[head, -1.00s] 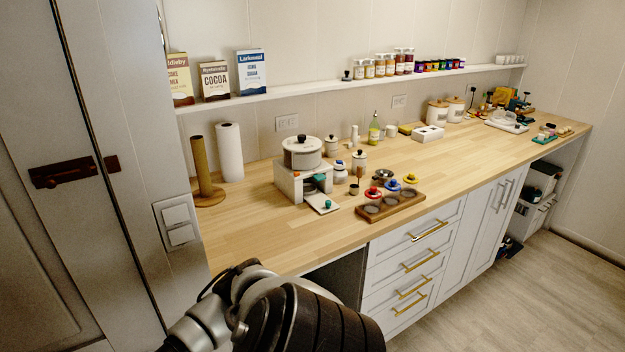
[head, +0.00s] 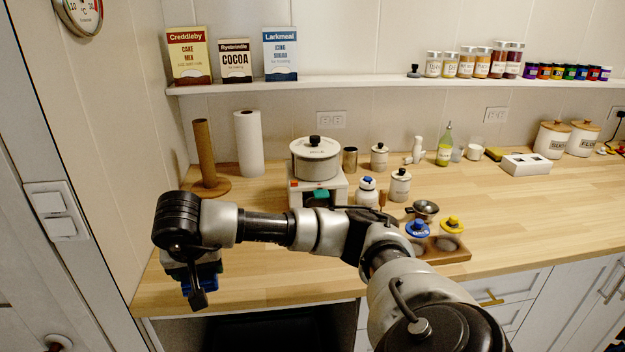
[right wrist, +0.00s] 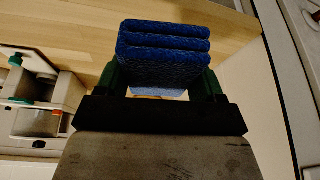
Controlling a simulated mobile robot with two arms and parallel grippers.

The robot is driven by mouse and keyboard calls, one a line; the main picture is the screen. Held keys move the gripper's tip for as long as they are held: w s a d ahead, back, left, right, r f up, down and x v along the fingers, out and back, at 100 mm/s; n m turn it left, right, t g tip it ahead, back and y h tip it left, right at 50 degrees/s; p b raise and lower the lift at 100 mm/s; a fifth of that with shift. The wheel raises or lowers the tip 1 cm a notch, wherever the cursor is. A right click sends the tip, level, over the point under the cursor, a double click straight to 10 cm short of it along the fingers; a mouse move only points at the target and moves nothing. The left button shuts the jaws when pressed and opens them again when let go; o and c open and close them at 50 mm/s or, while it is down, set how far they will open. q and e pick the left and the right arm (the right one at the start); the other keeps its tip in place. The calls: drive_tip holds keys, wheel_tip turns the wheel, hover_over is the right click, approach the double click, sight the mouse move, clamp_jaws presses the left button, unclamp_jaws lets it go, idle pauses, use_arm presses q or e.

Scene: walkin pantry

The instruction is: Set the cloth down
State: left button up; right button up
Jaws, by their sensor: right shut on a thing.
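The cloth (right wrist: 165,45) is a thick blue folded stack with several layers showing in the right wrist view. My right gripper (right wrist: 160,82) is shut on it, with a green finger on each side. In the head view, the right gripper (head: 197,284) points down over the left front part of the wooden counter (head: 265,275), and a bit of the blue cloth (head: 210,277) shows beside it. The gripper hides much of the cloth there. I cannot tell the exact gap between cloth and counter. My left gripper is not in view.
A paper towel roll (head: 249,143) and a brown post stand (head: 206,160) are at the back left. A white pot (head: 315,158) stands on a small stove (head: 318,192). Jars and a wooden tray (head: 455,252) are to the right. The counter's left front is bare.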

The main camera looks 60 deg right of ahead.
drive_tip(key=d+r+m, duration=0.1)
drive_tip(key=d+r+b, duration=0.1)
drive_tip(key=shift+r+m+h, duration=0.3)
drive_tip(key=shift+r+m, duration=0.1)
drive_tip(key=shift+d+r, duration=0.1)
drive_tip(key=shift+r, duration=0.2)
drive_tip(key=shift+w+g, duration=0.1)
drive_tip(key=shift+g, duration=0.2)
drive_tip(key=w+d+f, duration=0.1)
drive_tip(key=w+f, duration=0.1)
drive_tip(key=w, duration=0.1)
drive_tip(key=w+d+f+p, duration=0.1)
drive_tip(key=w+d+f, duration=0.1)
drive_tip(key=w, duration=0.2)
drive_tip(key=w+d+f+p, duration=0.1)
drive_tip(key=w+f, duration=0.2)
drive_tip(key=shift+w+d, duration=0.2)
drive_tip(key=shift+d, duration=0.1)
wheel_tip(320, 180, down, 3)
drive_tip(key=shift+f+p, duration=0.2)
drive_tip(key=shift+p, duration=0.15)
drive_tip(key=shift+f, duration=0.3)
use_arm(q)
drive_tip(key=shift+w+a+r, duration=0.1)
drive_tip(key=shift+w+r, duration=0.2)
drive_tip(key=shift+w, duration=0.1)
